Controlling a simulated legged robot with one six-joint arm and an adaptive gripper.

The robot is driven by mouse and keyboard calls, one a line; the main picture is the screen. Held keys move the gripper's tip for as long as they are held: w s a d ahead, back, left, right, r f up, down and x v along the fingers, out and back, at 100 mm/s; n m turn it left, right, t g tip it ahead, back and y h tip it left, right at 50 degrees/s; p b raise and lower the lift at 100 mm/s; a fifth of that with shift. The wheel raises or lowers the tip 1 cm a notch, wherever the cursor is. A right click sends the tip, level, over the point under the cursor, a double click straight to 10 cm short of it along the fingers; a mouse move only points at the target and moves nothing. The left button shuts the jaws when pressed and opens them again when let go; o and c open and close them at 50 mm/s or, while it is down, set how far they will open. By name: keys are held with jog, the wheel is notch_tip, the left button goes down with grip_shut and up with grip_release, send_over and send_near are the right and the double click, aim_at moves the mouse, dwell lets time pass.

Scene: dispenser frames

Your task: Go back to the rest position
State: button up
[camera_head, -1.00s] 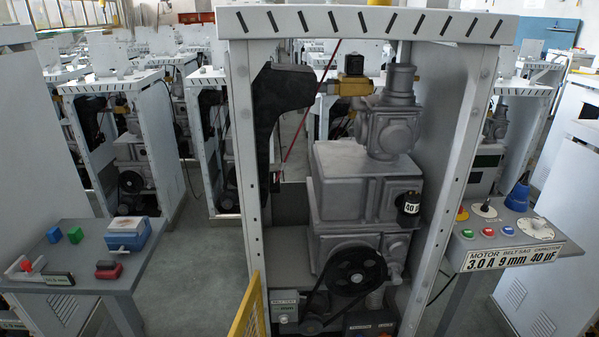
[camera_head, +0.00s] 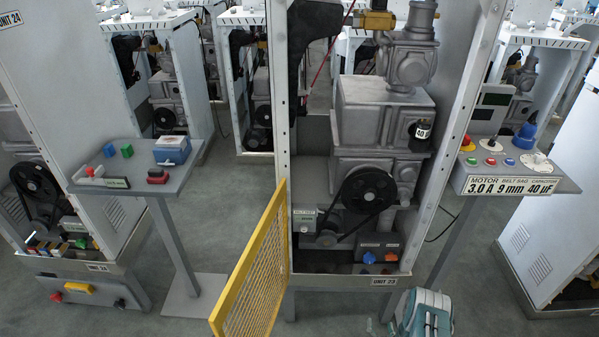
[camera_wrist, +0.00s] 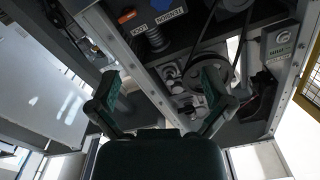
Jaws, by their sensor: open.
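My gripper (camera_wrist: 160,92) is in the wrist view, its two dark green fingers spread wide with nothing between them. It is in front of the lower part of the open dispenser frame, whose pulley (camera_wrist: 209,68) shows behind the right finger. The gripper's fingers cannot be made out in the head view.
A yellow mesh door (camera_head: 255,270) stands open toward me at the frame's left. A side table (camera_head: 135,180) with small blocks is at left. A control panel (camera_head: 515,178) with buttons is at right. Grey floor (camera_head: 190,245) shows between the left table and the door.

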jog(key=w+d+r+n+g, duration=0.2)
jog(key=w+r+g, duration=0.1)
jog(key=w+r, duration=1.3)
jog(key=a+r+n+g, duration=0.1)
jog(key=a+r+g, duration=0.2)
jog(key=r, duration=2.1)
jog(key=s+a+r+g, duration=0.2)
jog(key=s+a+r, duration=0.1)
jog(key=s+r, duration=0.5)
jog(key=s+a+r+g, duration=0.1)
jog(key=s+a+r, duration=0.2)
jog(key=s+r, duration=0.5)
jog(key=s+a+r+n+g, duration=0.1)
jog(key=s+a, duration=0.1)
jog(key=s, duration=0.9)
jog(key=s+a+r+g, duration=0.2)
jog(key=s, duration=0.9)
jog(key=shift+s+a+r+n+y, duration=0.3)
jog(key=shift+s+a+n, duration=0.05)
jog(key=shift+s+n, duration=0.05)
grip_shut()
